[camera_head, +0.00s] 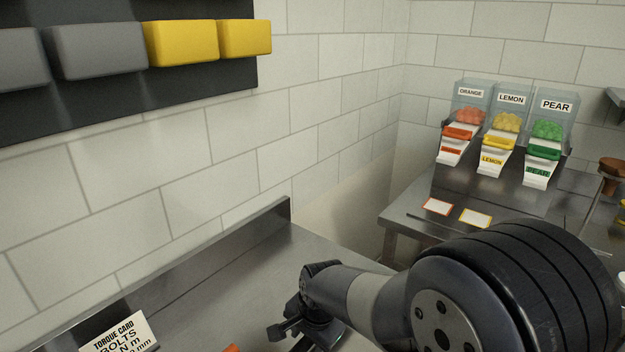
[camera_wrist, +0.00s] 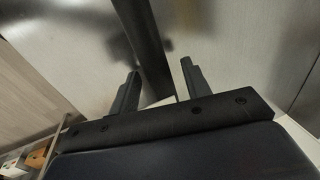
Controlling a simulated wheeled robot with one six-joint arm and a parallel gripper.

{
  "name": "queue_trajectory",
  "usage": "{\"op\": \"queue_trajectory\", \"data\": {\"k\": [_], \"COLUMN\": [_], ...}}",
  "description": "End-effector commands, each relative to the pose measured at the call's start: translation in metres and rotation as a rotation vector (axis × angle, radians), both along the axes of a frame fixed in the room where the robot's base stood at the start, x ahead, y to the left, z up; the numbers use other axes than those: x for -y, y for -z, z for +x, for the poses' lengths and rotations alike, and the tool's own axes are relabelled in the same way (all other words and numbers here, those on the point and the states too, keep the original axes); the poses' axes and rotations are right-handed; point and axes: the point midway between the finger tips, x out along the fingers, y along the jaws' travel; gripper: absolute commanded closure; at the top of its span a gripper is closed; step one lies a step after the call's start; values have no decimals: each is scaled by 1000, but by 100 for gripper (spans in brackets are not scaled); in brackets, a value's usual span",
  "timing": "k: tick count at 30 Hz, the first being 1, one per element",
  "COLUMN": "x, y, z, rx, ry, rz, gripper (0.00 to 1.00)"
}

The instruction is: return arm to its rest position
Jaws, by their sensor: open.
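My arm fills the lower right of the head view, bent toward the left over the near steel bench (camera_head: 262,262). My gripper (camera_head: 290,335) is at the arm's far end, low in that view and partly cut off by the bottom edge. In the wrist view the two dark fingers of my gripper (camera_wrist: 158,85) stand well apart with nothing between them. Beyond them are blurred grey metal surfaces (camera_wrist: 232,50) crossed by a dark band.
A torque card (camera_head: 120,335) stands on the near bench, with an orange thing (camera_head: 232,348) beside it. A back table (camera_head: 400,212) holds orange (camera_head: 466,115), lemon (camera_head: 505,122) and pear (camera_head: 546,128) dispensers. Grey and yellow bins (camera_head: 181,43) hang on the left wall.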

Motion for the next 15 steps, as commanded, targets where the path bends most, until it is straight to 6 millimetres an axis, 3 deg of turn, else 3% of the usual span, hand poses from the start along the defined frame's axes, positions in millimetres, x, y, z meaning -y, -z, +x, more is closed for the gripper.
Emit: {"op": "queue_trajectory", "data": {"k": [3,7,15], "x": [-1,-2,-1], "y": [12,-5,-12], "z": [2,2,2], "rx": [0,3,0], "ry": [0,0,1], "rz": [0,1,0], "gripper": [54,54,54]}}
